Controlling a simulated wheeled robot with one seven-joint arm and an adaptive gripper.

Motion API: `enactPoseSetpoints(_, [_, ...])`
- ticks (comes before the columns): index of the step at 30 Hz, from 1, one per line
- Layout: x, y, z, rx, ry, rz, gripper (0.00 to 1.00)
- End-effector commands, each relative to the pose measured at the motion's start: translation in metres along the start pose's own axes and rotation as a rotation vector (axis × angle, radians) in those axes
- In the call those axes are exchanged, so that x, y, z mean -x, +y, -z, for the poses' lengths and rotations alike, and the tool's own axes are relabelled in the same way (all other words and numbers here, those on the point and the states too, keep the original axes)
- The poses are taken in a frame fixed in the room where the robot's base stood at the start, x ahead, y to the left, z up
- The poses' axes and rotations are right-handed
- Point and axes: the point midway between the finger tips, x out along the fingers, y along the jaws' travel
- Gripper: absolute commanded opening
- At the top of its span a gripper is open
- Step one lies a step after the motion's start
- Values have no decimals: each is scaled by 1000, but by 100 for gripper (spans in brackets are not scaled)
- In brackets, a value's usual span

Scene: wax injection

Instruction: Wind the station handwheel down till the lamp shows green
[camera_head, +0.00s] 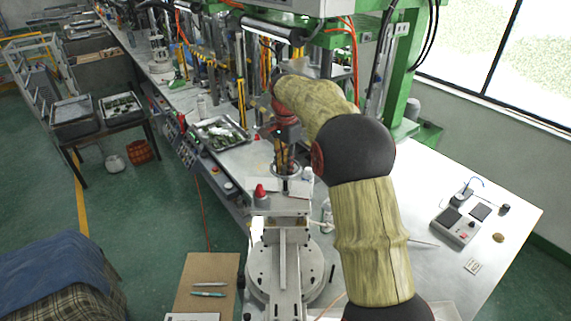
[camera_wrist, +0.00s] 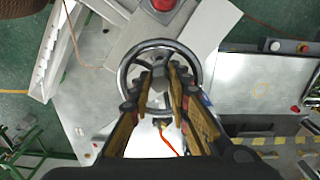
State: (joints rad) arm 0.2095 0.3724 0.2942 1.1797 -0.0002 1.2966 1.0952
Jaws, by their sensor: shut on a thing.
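The station handwheel is a grey metal ring (camera_head: 273,172) on top of the station at the middle of the head view. In the wrist view its rim (camera_wrist: 123,76) circles my fingertips. My gripper (camera_wrist: 161,84) points down into the wheel, with its yellow-padded fingers shut on the wheel's grey middle part. In the head view my gripper (camera_head: 285,157) stands over the wheel and hides part of it. A red dome (camera_head: 260,190), which looks like the lamp, stands in front of the wheel. It shows red in the wrist view (camera_wrist: 163,4). I see no green light on it.
A metal tray of green pieces (camera_head: 221,132) lies on the bench behind the wheel. A grey control box (camera_head: 455,226) sits farther right on the table.

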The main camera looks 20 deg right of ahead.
Motion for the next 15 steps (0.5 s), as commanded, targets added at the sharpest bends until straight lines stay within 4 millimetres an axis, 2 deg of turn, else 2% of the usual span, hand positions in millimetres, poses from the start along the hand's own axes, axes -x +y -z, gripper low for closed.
enactPoseSetpoints(15, [3, -1, 0, 489, 3, 4, 0])
